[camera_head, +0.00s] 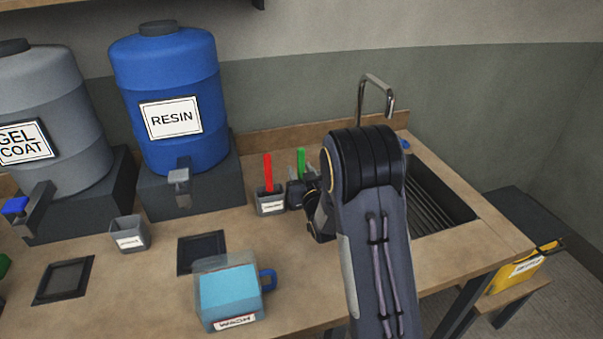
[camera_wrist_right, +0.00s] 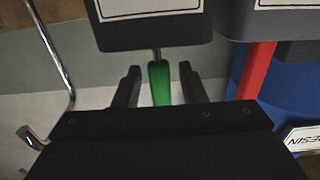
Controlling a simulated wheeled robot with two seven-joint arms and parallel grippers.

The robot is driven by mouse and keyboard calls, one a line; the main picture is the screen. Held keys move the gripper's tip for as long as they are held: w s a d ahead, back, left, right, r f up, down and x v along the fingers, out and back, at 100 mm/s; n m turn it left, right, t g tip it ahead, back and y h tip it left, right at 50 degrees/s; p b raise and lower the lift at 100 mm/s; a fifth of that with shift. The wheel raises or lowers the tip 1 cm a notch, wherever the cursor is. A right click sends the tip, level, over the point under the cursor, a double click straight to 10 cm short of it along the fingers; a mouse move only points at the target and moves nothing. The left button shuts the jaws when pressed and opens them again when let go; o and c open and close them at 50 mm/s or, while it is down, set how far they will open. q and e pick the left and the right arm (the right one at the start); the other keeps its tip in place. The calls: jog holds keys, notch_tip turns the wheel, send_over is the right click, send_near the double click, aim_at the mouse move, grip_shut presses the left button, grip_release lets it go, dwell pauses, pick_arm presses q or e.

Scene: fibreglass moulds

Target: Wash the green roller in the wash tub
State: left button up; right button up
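The green roller's handle (camera_head: 301,162) stands up from a grey holder that my right arm mostly hides in the head view. In the right wrist view, the green handle (camera_wrist_right: 160,84) is between the two dark fingers of my right gripper (camera_wrist_right: 159,86). The fingers are apart, with a gap on each side of the handle. The roller's head is hidden in the holder (camera_wrist_right: 150,28). A tub of light-blue liquid (camera_head: 230,292) with a dark-blue handle stands at the front of the bench; its label is hard to read. My left gripper is not in view.
A red-handled tool (camera_head: 267,172) stands in a grey holder (camera_head: 271,204) beside the green one. A resin drum (camera_head: 168,85), a gel coat drum (camera_head: 45,95) and a small grey cup (camera_head: 130,235) are to the left. A sink (camera_head: 440,205) with a tap (camera_head: 376,82) is at right.

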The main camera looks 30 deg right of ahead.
aim_at(301, 149)
grip_shut()
jog(key=shift+r+p, duration=2.7)
jog(key=shift+r, duration=2.85)
